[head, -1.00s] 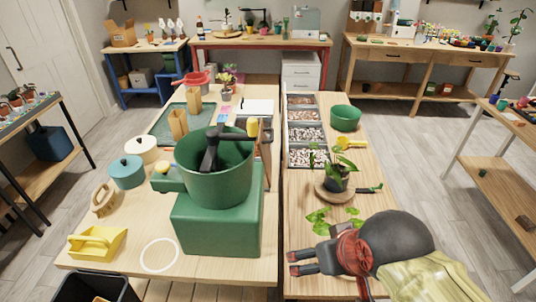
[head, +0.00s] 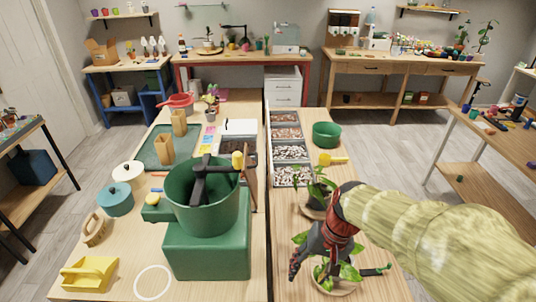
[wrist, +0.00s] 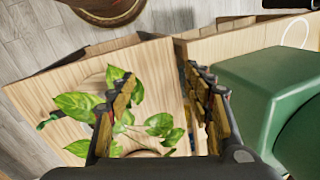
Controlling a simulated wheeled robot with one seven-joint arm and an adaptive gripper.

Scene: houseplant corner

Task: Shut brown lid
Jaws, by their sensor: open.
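A brown upright panel (head: 250,178), which looks like the raised brown lid, stands at the right edge of the left table, beside a dark-filled box (head: 231,146). The green mixer-like tub (head: 203,197) partly hides it. My gripper (head: 308,258) hangs over the front of the right table, near a leafy plant (head: 349,272). In the wrist view, my gripper (wrist: 160,115) is open, with leaves and table between and beside its fingers. I cannot make out the brown lid in the wrist view.
The green base block (head: 206,250) fills the front of the left table, between my gripper and the table's left side. A second potted plant (head: 314,190), pebble trays (head: 290,152) and a green bowl (head: 326,133) stand farther back on the right table.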

